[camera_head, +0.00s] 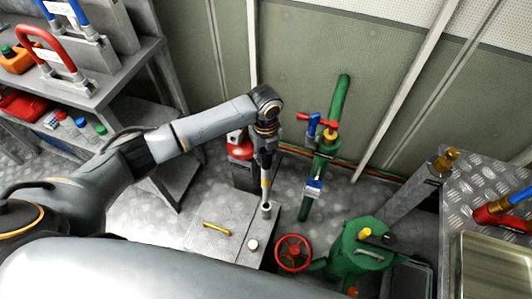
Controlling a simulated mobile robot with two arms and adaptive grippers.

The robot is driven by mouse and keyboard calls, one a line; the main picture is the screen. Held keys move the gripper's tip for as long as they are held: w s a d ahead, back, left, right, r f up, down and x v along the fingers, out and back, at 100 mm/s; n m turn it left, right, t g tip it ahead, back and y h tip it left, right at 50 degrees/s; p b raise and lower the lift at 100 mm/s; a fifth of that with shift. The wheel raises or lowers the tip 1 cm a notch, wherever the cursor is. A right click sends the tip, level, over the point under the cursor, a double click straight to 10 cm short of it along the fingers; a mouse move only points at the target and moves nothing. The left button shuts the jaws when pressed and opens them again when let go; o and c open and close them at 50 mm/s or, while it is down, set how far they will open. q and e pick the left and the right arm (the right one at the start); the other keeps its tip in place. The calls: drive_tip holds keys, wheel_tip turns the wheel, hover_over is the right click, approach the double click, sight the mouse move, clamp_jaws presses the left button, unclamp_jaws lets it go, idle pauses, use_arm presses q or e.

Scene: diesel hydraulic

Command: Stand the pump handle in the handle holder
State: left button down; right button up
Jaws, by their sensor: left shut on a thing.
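My left gripper (266,172) hangs from the arm coming in from the left and points down. It is shut on a slim upright piece, which I take to be the pump handle (265,187), with a yellow part showing below the fingers. The lower end of this piece is at a short grey upright cylinder, likely the handle holder (266,210), on a grey metal plate. From this angle I cannot tell whether the lower end is inside the cylinder or just above it. My right gripper is not in view.
A yellow bar (216,228) lies on the plate. Right of it are a red handwheel (293,253), a green pipe (340,100) with red and blue valve handles, and a green tank (362,250). A grey shelf (110,80) stands left, a treadplate bench (480,185) right.

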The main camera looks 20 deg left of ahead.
use_arm(q)
drive_tip(key=shift+r, duration=0.15)
drive_tip(key=shift+f+b, duration=1.4)
drive_tip(key=shift+f, duration=1.25)
drive_tip(key=shift+p, duration=0.85)
